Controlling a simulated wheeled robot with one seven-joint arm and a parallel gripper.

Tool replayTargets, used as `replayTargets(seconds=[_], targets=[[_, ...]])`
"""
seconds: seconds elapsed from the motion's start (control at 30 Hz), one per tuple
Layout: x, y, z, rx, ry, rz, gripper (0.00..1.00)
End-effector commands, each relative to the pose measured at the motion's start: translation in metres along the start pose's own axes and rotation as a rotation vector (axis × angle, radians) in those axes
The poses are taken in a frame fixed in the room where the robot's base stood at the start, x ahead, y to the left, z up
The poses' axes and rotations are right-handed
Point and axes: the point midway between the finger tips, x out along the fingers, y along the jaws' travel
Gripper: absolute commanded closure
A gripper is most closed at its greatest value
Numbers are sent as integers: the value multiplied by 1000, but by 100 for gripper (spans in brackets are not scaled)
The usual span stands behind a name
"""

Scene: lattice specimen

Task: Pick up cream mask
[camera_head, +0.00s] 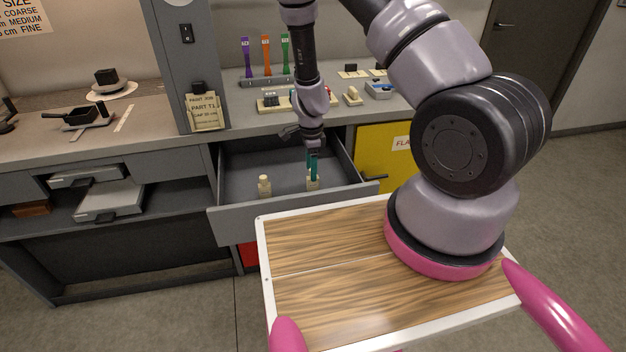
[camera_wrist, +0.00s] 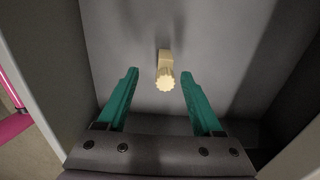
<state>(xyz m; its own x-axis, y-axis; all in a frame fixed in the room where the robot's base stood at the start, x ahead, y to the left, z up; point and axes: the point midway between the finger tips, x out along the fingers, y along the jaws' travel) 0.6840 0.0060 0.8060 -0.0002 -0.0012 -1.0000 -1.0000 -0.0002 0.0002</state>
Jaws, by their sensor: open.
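Two small cream objects stand in the open grey drawer: one on the left (camera_head: 264,186) and one on the right (camera_head: 313,182). I cannot tell from their shape which is the cream mask. My gripper (camera_head: 313,165) reaches down into the drawer, with its teal fingers over the right cream object and partly covering it. In the wrist view, a cream object (camera_wrist: 164,78) with a round ridged top lies ahead, between the lines of the two open teal fingers (camera_wrist: 158,88). There is a gap on both sides, and nothing is held.
The drawer (camera_head: 240,222) is pulled out, with walls around my gripper and bare floor between the cream objects. A counter (camera_head: 240,118) above holds purple, orange and green tools in a rack (camera_head: 266,82). My wood-topped tray is in front of the drawer.

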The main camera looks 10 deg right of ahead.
Motion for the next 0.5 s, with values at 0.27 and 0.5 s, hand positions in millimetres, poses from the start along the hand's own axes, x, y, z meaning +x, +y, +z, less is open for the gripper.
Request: replayTargets(seconds=[0.27, 0.5], targets=[[36, -8, -8, 1, -2, 2, 33], [52, -8, -7, 0, -2, 0, 33]])
